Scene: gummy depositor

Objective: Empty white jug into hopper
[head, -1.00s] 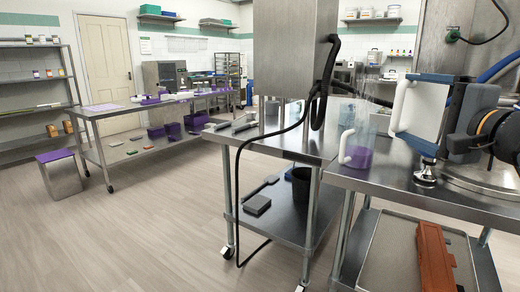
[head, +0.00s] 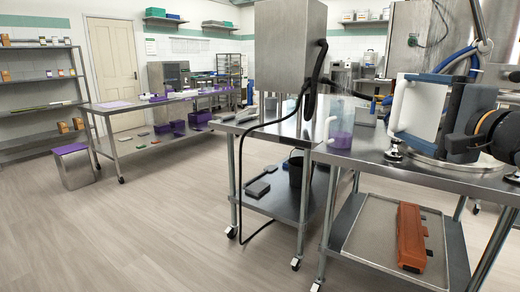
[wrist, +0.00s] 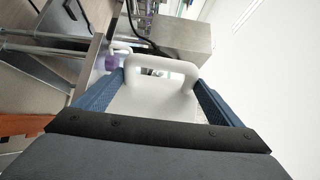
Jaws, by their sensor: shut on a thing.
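The white jug (head: 421,108) is held in my gripper (head: 428,112) at the right of the head view, above the right-hand steel table. Its handle points left. In the wrist view, the blue fingers press on both sides of the jug (wrist: 150,104), with its handle facing away from the wrist. The jug's contents cannot be seen. A tall steel box (head: 288,45), perhaps the depositor's hopper housing, stands left of the jug, with a gap between them. Its top opening is not in view.
A clear jug with purple liquid (head: 341,138) stands at the left end of the right-hand table (head: 385,157), close to the held jug. A black cable (head: 315,85) hangs beside the steel box. An orange case (head: 410,236) lies on the lower shelf.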

